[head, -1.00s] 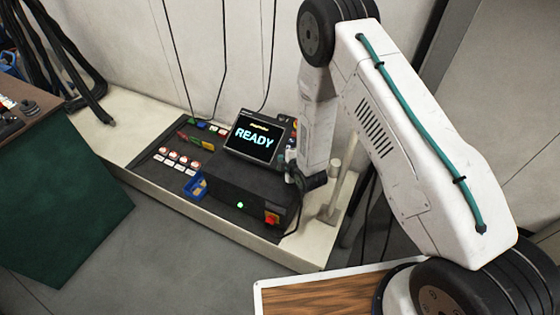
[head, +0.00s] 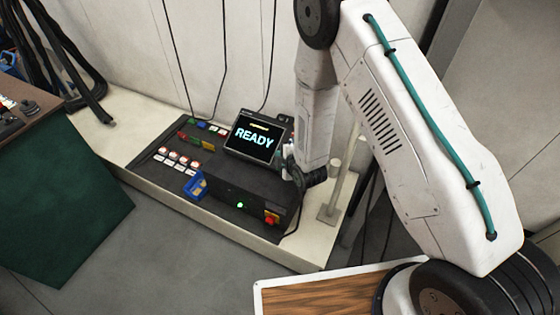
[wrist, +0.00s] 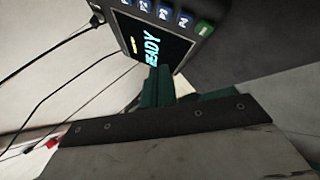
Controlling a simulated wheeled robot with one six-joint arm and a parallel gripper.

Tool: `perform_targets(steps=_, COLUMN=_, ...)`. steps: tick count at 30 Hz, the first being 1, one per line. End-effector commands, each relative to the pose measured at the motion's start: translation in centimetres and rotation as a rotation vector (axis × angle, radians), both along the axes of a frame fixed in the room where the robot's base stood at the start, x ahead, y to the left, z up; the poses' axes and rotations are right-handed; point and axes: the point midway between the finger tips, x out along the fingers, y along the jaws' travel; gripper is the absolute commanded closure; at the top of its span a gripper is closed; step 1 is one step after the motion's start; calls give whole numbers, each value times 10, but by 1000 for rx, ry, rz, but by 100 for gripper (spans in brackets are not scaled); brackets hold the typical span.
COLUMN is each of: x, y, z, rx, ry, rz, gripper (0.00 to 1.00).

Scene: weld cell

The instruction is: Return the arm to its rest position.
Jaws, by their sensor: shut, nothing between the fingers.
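My white arm with a teal cable crosses the right of the head view. Its forearm hangs down at the right end of the black control panel (head: 240,182). My gripper (wrist: 157,86) shows as green fingers in the wrist view; they are shut with nothing between them. The fingers lie in front of the lower edge of the screen unit (wrist: 150,35), which reads READY; whether they touch it I cannot tell. In the head view the gripper is mostly hidden by the wrist, just right of the screen (head: 253,137).
The panel carries several red-and-white buttons (head: 178,160), a blue bracket (head: 196,185), a green light and a red switch (head: 271,217). A pale post (head: 332,190) stands right of my wrist. A pale wall is behind. A wooden board (head: 320,294) lies in front.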

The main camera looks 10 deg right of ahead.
Motion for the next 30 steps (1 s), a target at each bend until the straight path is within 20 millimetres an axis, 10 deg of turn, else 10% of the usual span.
perform_targets(steps=22, x=0, y=0, z=-1, rx=19, ry=12, rz=-14, gripper=100)
perform_targets(steps=30, x=-56, y=-20, z=-52, rx=81, ry=434, rz=-201, gripper=100)
